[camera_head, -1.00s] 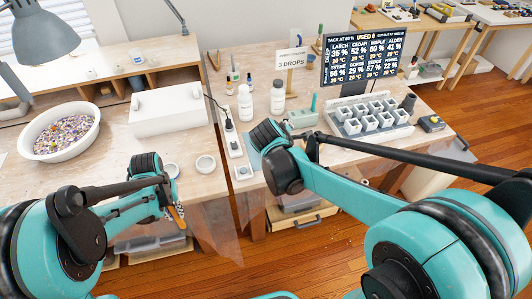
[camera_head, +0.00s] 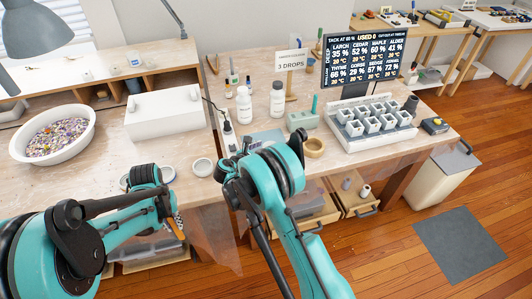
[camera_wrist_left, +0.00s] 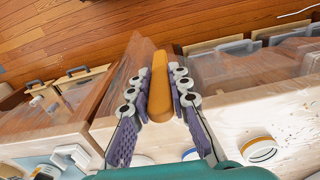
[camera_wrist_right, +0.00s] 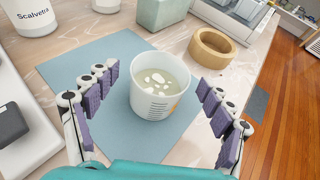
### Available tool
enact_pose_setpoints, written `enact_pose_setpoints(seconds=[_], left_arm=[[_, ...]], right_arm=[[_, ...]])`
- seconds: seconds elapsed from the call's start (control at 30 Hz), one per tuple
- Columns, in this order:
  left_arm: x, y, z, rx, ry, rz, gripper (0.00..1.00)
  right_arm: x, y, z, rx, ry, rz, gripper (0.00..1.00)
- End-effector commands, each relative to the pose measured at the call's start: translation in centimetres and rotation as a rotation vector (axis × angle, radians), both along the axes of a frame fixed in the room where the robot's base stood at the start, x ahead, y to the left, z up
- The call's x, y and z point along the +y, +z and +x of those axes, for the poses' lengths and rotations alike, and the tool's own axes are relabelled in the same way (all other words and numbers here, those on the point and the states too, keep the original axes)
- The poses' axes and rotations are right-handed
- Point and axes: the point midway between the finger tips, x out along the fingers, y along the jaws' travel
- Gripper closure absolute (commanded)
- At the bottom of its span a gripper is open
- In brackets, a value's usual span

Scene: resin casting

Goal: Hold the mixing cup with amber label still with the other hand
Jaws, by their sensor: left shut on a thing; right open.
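The mixing cup (camera_wrist_right: 150,106) is white with grey measuring marks and a small amber patch. It holds pale liquid with white blobs and stands on a blue-grey mat (camera_wrist_right: 75,75). My right gripper (camera_wrist_right: 158,80) is open, with one finger on each side of the cup and visible gaps between. In the head view my right arm hides the cup. My left gripper (camera_wrist_left: 160,88) is shut on an orange stick-like thing (camera_wrist_left: 160,75), held over the table's front edge; the thing also shows in the head view (camera_head: 179,222).
A tan ring (camera_wrist_right: 212,50) and a grey-green box (camera_wrist_right: 162,12) stand just behind the cup. White bottles (camera_head: 244,104) stand further back. A tray of small white cups (camera_head: 372,120) is to the right. An open drawer (camera_head: 355,200) juts out below the table.

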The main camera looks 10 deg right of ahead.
Motion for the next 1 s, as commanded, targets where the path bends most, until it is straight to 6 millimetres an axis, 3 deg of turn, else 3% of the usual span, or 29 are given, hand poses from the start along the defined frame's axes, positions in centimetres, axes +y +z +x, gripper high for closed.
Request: enact_pose_setpoints(seconds=[0.33,0.73,0.93,1.0], left_arm=[[0.0,-2.0,0.0,0.0,0.0,0.0,1.0],[0.0,-2.1,0.0,0.0,0.0,0.0,1.0],[0.0,-2.1,0.0,0.0,0.0,0.0,1.0],[0.0,-2.1,0.0,0.0,0.0,0.0,1.0]], right_arm=[[-3.7,-2.1,2.8,-0.001,-0.002,0.003,0.18],[-4.3,-2.2,3.3,-0.001,0.0,0.004,0.18],[-4.3,-2.2,3.3,-0.001,0.0,0.004,0.71],[-4.2,-2.2,3.3,-0.001,0.0,0.004,0.76]])
